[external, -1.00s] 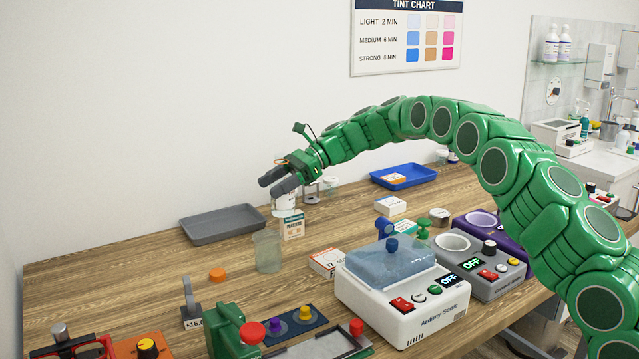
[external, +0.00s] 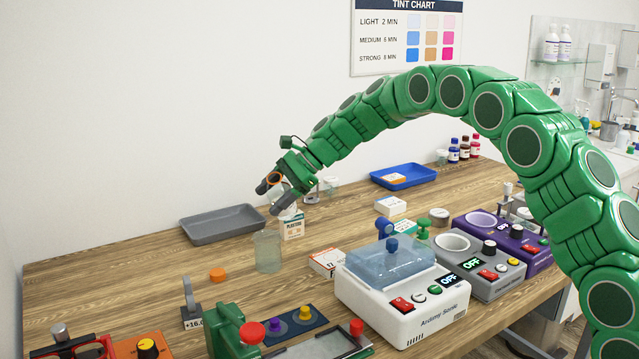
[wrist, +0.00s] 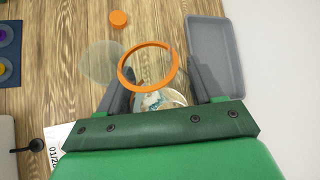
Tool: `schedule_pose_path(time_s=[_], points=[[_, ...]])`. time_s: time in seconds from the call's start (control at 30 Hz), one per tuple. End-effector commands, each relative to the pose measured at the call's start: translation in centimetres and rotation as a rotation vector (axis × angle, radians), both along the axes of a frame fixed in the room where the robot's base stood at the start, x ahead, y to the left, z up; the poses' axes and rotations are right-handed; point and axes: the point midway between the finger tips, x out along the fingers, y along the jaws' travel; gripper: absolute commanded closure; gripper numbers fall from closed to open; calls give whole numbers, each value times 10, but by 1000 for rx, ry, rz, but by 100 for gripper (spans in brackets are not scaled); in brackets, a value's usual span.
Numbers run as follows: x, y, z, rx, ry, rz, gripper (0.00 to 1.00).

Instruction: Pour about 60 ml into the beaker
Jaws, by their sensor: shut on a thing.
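My gripper (external: 272,198) is shut on a clear bottle (external: 290,212) with an orange ring at its mouth (wrist: 148,68). In the external view the bottle hangs below the fingers and is partly hidden by them. A white and blue patch shows at the bottle in the wrist view. The clear beaker (external: 267,254) stands upright on the wooden table, in front of and below my gripper. In the wrist view the beaker (wrist: 98,62) is left of the orange ring. I cannot make out any liquid level.
A grey tray (external: 205,236) is behind left, a blue tray (external: 425,178) behind right. A white machine (external: 405,305) stands front right.

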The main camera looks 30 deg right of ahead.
Motion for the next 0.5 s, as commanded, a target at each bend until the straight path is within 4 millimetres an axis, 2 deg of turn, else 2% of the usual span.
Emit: schedule_pose_path(time_s=[0.17, 0.4, 0.5], points=[[-5, 5, 0, -88, -77, 3, 69], [-2, 2, 8, -206, -179, 3, 69], [0, 0, 4, -255, -224, 2, 69]])
